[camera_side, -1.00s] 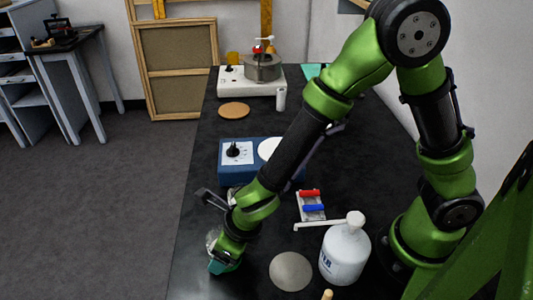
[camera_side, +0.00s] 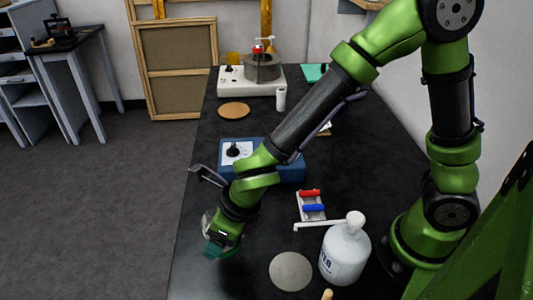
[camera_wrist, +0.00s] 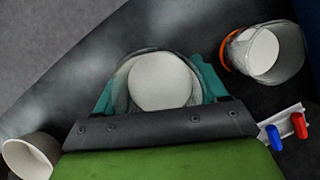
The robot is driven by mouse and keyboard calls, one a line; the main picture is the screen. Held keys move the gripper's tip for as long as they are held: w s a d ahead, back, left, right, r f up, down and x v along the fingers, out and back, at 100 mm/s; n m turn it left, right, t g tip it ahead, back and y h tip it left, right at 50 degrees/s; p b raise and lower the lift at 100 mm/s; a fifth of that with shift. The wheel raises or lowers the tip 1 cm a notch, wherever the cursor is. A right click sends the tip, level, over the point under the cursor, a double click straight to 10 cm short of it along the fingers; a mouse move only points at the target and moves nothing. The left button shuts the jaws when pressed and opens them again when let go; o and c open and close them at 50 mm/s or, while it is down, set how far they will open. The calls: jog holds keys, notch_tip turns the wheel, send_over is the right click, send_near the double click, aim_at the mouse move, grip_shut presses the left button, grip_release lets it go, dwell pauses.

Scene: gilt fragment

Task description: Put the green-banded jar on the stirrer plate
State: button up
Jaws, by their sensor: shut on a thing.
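My gripper (camera_side: 214,248) is low over the front left edge of the black bench. In the wrist view its teal fingers (camera_wrist: 160,92) are shut on a clear glass jar (camera_wrist: 160,80) with a white round top or content. A green band on this jar cannot be told apart from the teal fingers. In the side view the held jar (camera_side: 206,224) is mostly hidden by the gripper. The blue stirrer plate (camera_side: 291,172) with a black knob stands farther back on the bench; my arm covers its white disc.
A similar jar with an orange band (camera_wrist: 262,52) stands right of the held one. A white cup (camera_wrist: 27,155) is at lower left. A rack with red and blue pieces (camera_side: 311,206), a pump bottle (camera_side: 345,252) and a grey disc (camera_side: 291,271) lie to the right.

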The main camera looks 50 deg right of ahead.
jog(key=r, duration=0.3)
jog(key=shift+w+d+r, duration=0.25)
jog(key=shift+r, duration=0.15)
jog(key=w+d+r+m+h, duration=0.1)
jog(key=w+d+r+m, duration=0.15)
jog(key=d, duration=0.75)
jog(key=w+d+r+m+h, duration=0.1)
jog(key=w+d+m, duration=0.3)
jog(key=d, duration=0.6)
jog(key=w+d+r+m+h, duration=0.2)
jog(key=w+d+m, duration=0.1)
jog(key=d, duration=0.8)
jog(key=shift+n, duration=0.35)
jog(key=shift+w+a+f, duration=0.1)
jog(key=shift+a+f, duration=0.1)
jog(key=shift+f, duration=1.9)
jog(key=shift+w+a+f, duration=0.1)
jog(key=shift+a+f, duration=0.05)
jog(key=shift+f, duration=1.9)
jog(key=shift+s+f, duration=0.1)
jog(key=shift+f, duration=0.05)
jog(key=o, duration=1.2)
